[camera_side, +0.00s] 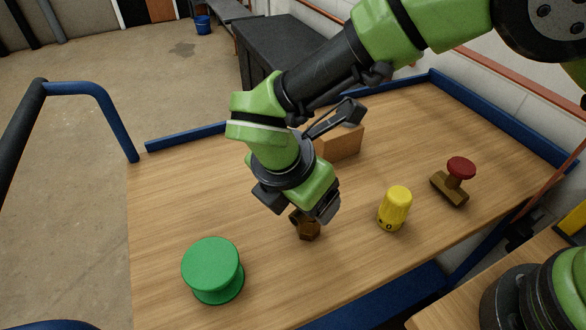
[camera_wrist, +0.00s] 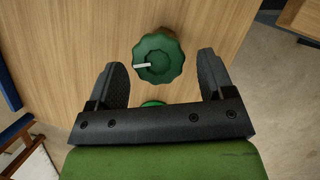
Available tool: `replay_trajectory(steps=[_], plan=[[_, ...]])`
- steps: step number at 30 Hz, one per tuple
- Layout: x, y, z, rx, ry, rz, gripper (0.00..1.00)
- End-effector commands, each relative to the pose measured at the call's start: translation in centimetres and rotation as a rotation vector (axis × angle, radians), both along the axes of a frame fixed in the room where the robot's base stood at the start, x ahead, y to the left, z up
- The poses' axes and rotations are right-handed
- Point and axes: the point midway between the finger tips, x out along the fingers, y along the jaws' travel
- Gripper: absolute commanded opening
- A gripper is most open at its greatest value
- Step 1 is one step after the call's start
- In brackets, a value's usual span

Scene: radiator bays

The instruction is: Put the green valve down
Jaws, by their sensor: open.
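The green valve shows in the wrist view as a dark green scalloped knob (camera_wrist: 165,68) with a white mark, its brown-brass body partly visible behind it. In the side view only the brass body (camera_side: 307,229) shows, on the wooden table below my gripper; the knob is hidden by the gripper. My gripper (camera_wrist: 160,60) is open. Its two fingers stand on either side of the knob, with a visible gap on each side. In the side view my gripper (camera_side: 322,208) is low over the table, right at the valve.
A green spool-shaped object (camera_side: 212,268) stands at the front left of the table. A yellow capped cylinder (camera_side: 395,208) and a red-knobbed brass valve (camera_side: 459,172) are to the right. A brown block (camera_side: 343,144) is behind the gripper. Blue rails (camera_side: 480,108) edge the table.

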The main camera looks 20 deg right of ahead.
Motion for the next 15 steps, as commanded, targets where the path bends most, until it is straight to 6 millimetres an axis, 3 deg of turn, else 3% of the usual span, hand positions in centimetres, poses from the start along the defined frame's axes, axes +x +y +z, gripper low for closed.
replay_trajectory(steps=[3, 9, 15], plan=[[-0.4, 1.1, 2.7, 0.005, -0.004, 0.001, 0.75], [-0.9, 2.5, 6.3, 0.003, -0.005, 0.002, 0.75], [-1.2, 3.0, 7.9, 0.0, -0.001, 0.001, 0.75]])
